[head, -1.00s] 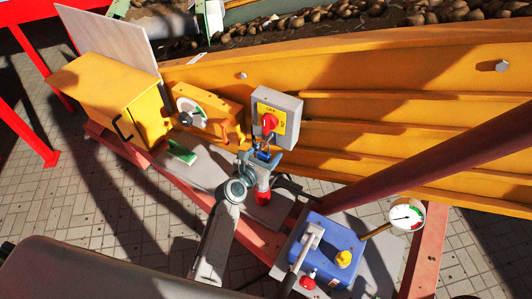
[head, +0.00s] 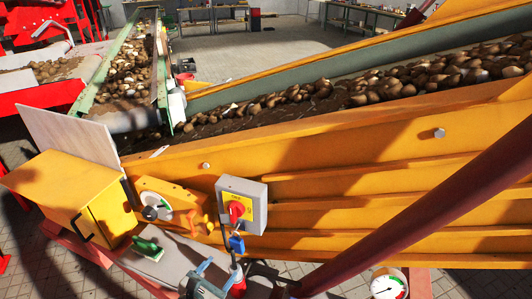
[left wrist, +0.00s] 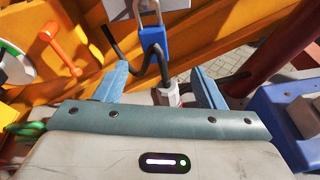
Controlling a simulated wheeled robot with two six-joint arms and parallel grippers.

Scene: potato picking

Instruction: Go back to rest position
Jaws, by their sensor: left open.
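My left gripper (head: 220,268) is at the bottom of the head view, below the grey switch box (head: 255,190) with its red knob (head: 236,210). Its two blue-grey fingers stand apart in the left wrist view (left wrist: 160,88). A blue padlock (head: 237,243) hangs below the knob, and also shows in the left wrist view (left wrist: 153,37), beyond the fingertips. A black cable (left wrist: 150,66) and a grey connector show between the fingers; I see nothing clamped. My right gripper is not in view.
A yellow cabinet (head: 75,195) and a gauge panel (head: 170,203) stand left of the switch box. A dark red pipe (head: 430,205) slants across the right, with a round gauge (head: 387,284) below it. Potatoes (head: 400,85) lie on the conveyor behind the yellow wall.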

